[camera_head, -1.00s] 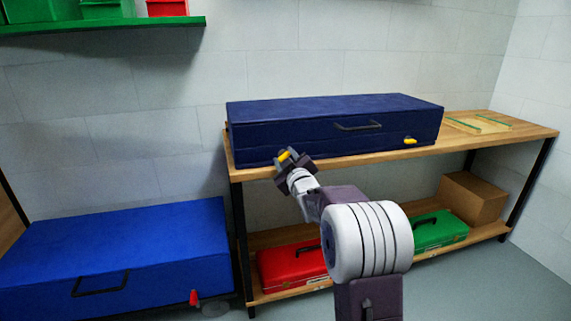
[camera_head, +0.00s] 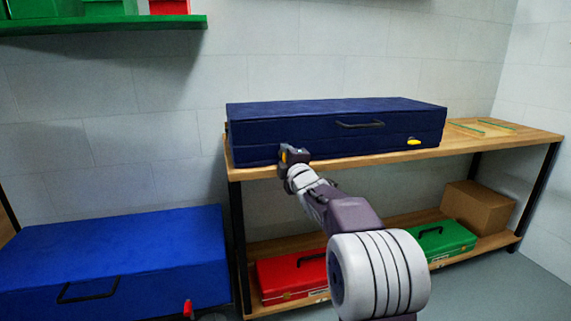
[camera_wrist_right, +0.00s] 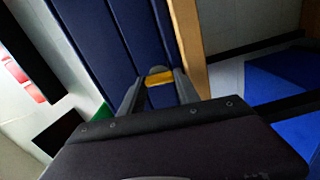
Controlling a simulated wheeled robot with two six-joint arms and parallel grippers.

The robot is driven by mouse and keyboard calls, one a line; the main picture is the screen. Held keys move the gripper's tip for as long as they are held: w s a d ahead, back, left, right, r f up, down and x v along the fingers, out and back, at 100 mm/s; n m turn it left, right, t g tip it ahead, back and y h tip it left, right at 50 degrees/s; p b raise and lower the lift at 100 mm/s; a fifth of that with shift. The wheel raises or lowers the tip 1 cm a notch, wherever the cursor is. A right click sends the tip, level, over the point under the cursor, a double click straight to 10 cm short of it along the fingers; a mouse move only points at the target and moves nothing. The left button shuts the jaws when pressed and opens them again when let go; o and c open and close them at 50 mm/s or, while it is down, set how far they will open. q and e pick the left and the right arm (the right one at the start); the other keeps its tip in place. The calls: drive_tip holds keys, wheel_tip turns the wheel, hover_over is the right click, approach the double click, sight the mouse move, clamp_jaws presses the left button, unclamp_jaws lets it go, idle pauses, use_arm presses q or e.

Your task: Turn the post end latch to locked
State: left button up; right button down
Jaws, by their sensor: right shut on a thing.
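A long dark navy case (camera_head: 340,120) lies on the wooden bench top, its front toward me. A yellow latch (camera_head: 285,157) near the left end of its front is in my right gripper (camera_head: 292,155). In the right wrist view the yellow latch (camera_wrist_right: 160,79) sits between the two fingers, which are shut on it. The fingers partly hide it, so its exact angle is hard to read. A second yellow latch (camera_head: 413,142) near the right end of the front is free and lies nearly level. My left gripper is not in view.
A red case (camera_head: 290,277), a green case (camera_head: 446,240) and a cardboard box (camera_head: 478,207) stand on the bench's lower shelf. A bright blue case (camera_head: 120,255) with a red latch (camera_head: 188,309) is at the lower left. A green shelf (camera_head: 110,25) hangs above left.

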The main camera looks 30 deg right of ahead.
drive_tip(key=shift+f+n+b, duration=0.15)
drive_tip(key=shift+n+b, duration=0.15)
drive_tip(key=shift+n, duration=0.2)
drive_tip(key=c, duration=0.9)
unclamp_jaws()
